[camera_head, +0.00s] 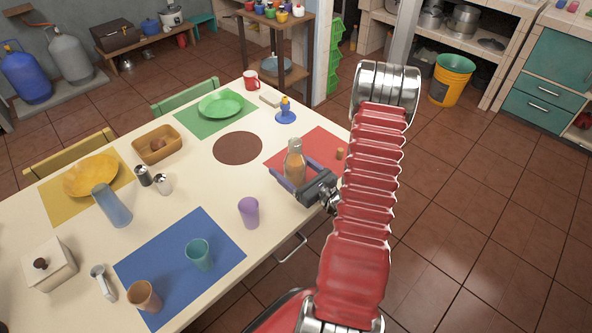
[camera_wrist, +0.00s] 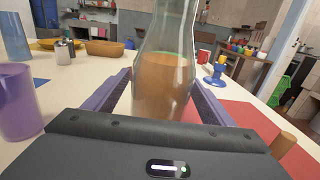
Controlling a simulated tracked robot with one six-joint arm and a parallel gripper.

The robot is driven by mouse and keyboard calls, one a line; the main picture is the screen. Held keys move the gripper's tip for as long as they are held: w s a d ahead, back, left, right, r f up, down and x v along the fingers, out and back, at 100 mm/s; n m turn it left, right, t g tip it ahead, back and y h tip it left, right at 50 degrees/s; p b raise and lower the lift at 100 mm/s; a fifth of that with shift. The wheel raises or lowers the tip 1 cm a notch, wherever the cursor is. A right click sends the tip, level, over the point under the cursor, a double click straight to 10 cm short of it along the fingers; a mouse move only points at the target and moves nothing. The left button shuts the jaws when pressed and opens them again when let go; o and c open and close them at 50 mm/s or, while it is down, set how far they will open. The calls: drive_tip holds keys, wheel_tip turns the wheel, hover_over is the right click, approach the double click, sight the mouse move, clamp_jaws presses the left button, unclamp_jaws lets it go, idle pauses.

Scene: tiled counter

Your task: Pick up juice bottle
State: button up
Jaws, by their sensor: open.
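The juice bottle (camera_head: 294,163) is a clear bottle with orange-brown juice, upright near the right edge of the table. In the wrist view the bottle (camera_wrist: 165,80) fills the middle, its top cut off by the frame. My gripper (camera_head: 294,176) is open, with a purple finger on each side of the bottle. In the wrist view the fingers of my gripper (camera_wrist: 160,95) reach along both sides of it. I cannot tell whether they touch it. The bottle's base is hidden behind the gripper body.
A purple cup (camera_head: 249,212) stands left of the gripper, nearer the front. A small brown cylinder (camera_head: 339,154) is on the red mat (camera_head: 318,143) to the right. A blue stand with a yellow top (camera_head: 286,112) is behind. The brown round mat (camera_head: 238,148) is bare.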

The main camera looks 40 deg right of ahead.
sight(291, 143)
drive_tip(key=shift+w, duration=0.9)
drive_tip(key=shift+c, duration=0.3)
drive_tip(key=shift+r, duration=0.1)
drive_tip(key=c, duration=1.7)
drive_tip(key=shift+r, duration=0.15)
drive_tip(key=shift+r, duration=4.85)
